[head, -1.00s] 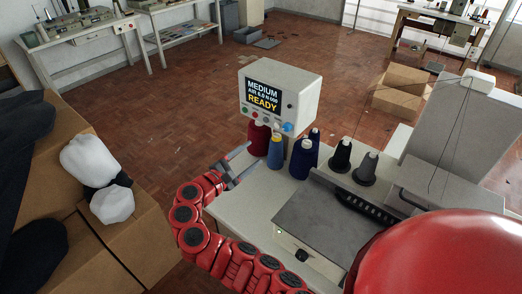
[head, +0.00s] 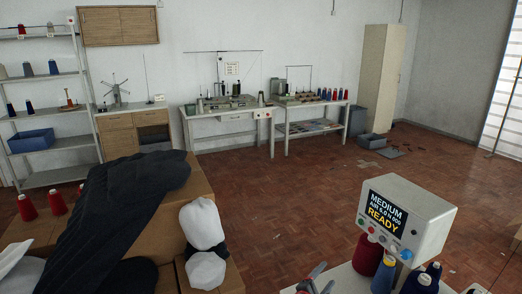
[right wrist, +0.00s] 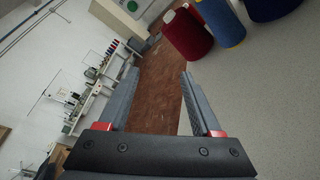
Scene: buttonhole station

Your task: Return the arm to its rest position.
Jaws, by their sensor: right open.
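My right gripper (head: 318,281) shows at the bottom edge of the head view, just left of the dark red thread cone (head: 367,254). In the right wrist view its two fingers (right wrist: 158,98) stand wide apart with nothing between them. Past the right finger the red cone (right wrist: 187,33) and a blue cone (right wrist: 221,22) stand on the pale table top (right wrist: 268,88). The rest of my right arm is out of the head view. My left gripper is in neither view.
The control box (head: 407,219) reads "MEDIUM" and "READY" behind the cones. Cardboard boxes (head: 155,222) with dark cloth (head: 125,205) and white rounded pieces (head: 201,224) stand at the left. The wooden floor (head: 300,195) is open between them and the far benches (head: 230,112).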

